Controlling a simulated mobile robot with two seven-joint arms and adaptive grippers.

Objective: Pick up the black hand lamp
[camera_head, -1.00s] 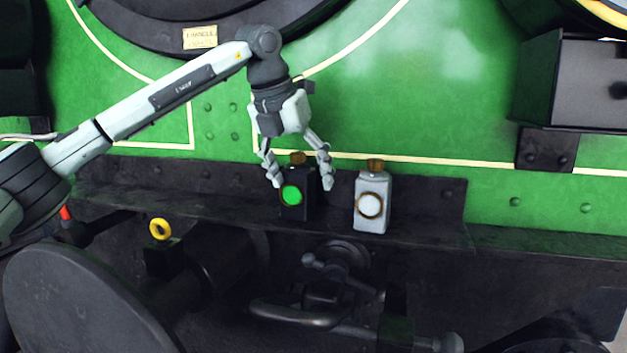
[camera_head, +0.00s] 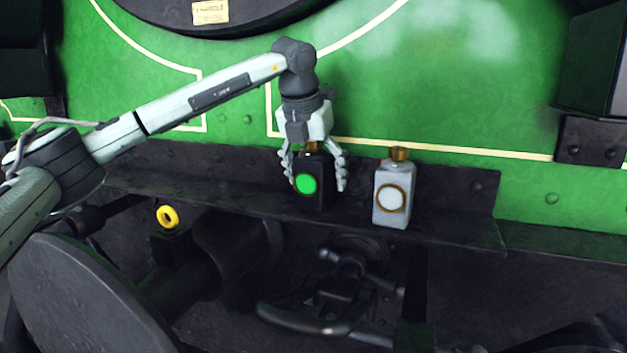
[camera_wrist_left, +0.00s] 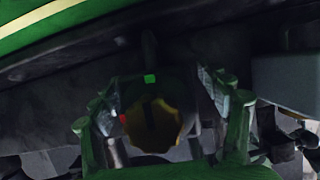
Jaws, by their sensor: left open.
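The black hand lamp (camera_head: 317,194), with a green round lens and a brass cap, stands upright on the dark ledge (camera_head: 262,200) of the green engine. My left gripper (camera_head: 316,188) points down over it, open, with one finger on each side of the lamp body. In the left wrist view the lamp's brass cap (camera_wrist_left: 153,125) shows between the two fingers. I cannot tell whether the fingers touch the lamp. My right gripper is not in view.
A grey-white hand lamp (camera_head: 391,196) with a brass cap stands just right of the black one. The green engine wall (camera_head: 440,95) rises behind the ledge. A round buffer (camera_head: 85,300) and a yellow ring (camera_head: 168,217) are at lower left.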

